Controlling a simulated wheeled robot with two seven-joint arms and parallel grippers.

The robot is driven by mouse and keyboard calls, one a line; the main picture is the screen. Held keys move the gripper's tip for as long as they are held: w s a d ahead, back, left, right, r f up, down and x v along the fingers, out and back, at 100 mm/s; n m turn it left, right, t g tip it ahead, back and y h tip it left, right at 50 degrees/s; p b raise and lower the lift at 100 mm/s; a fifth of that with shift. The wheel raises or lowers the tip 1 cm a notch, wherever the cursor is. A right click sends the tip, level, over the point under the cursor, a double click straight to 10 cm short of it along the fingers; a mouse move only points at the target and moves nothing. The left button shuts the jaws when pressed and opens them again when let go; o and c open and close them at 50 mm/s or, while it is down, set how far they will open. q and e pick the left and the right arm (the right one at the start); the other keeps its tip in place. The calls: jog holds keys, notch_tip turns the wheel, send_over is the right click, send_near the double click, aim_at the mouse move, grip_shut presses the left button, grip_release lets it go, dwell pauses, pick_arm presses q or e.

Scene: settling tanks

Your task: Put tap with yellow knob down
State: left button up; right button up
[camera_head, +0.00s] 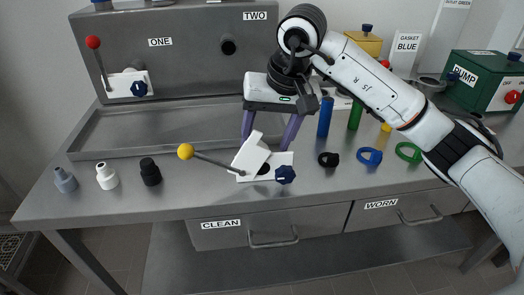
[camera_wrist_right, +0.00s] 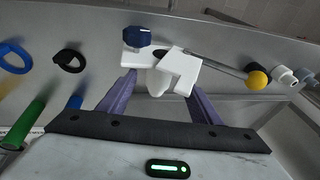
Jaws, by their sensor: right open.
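The tap with the yellow knob (camera_head: 249,155) is at the front middle of the grey bench. Its white body has a dark blue cap (camera_head: 285,174), and its lever ends in a yellow ball (camera_head: 186,152) pointing left. It seems to rest on the bench top. My right gripper (camera_head: 267,141) points down just behind and above the tap, its purple fingers open. In the right wrist view the tap body (camera_wrist_right: 184,72) shows between and beyond the spread fingertips (camera_wrist_right: 160,84), with no clear contact. My left gripper is out of view.
A tap with a red knob (camera_head: 93,42) is mounted on panel ONE; panel TWO has a bare hole (camera_head: 228,46). Several fittings (camera_head: 106,176) stand at the left. Black, blue and green rings (camera_head: 369,156) lie at the right, near coloured cylinders (camera_head: 325,117). A sunken basin (camera_head: 165,130) lies behind.

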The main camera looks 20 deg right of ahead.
jog(key=v, duration=0.6)
jog(key=shift+r, duration=0.4)
